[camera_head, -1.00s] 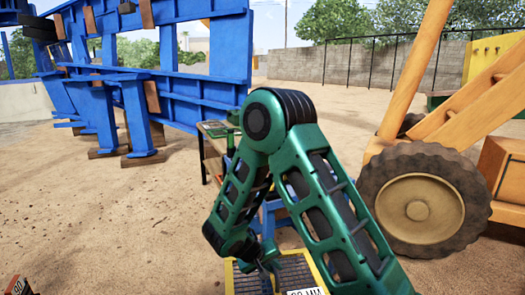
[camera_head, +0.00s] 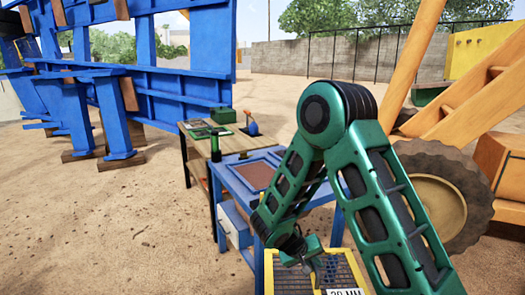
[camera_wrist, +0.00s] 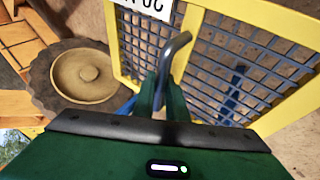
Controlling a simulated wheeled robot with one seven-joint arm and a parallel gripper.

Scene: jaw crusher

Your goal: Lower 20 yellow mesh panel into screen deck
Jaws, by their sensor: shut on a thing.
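The yellow mesh panel (camera_head: 268,266) has a yellow frame, dark wire mesh and a white label whose lettering is partly cut off. It is at the bottom of the head view and large in the wrist view (camera_wrist: 196,55). My gripper (camera_head: 312,268) is shut on the panel's dark bent handle (camera_wrist: 176,48). The screen deck appears to be the blue frame stand (camera_head: 222,165), behind and left of the panel in the head view. It has a brown recessed area on top. The panel is apart from that recess and nearer to me.
A wooden table (camera_head: 192,150) with a green box (camera_head: 223,115) and small tools stands behind the blue stand. A large wheeled machine (camera_head: 440,195) is close on the right. A tall blue steel structure (camera_head: 180,80) stands at the back left. Sandy ground at left is clear.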

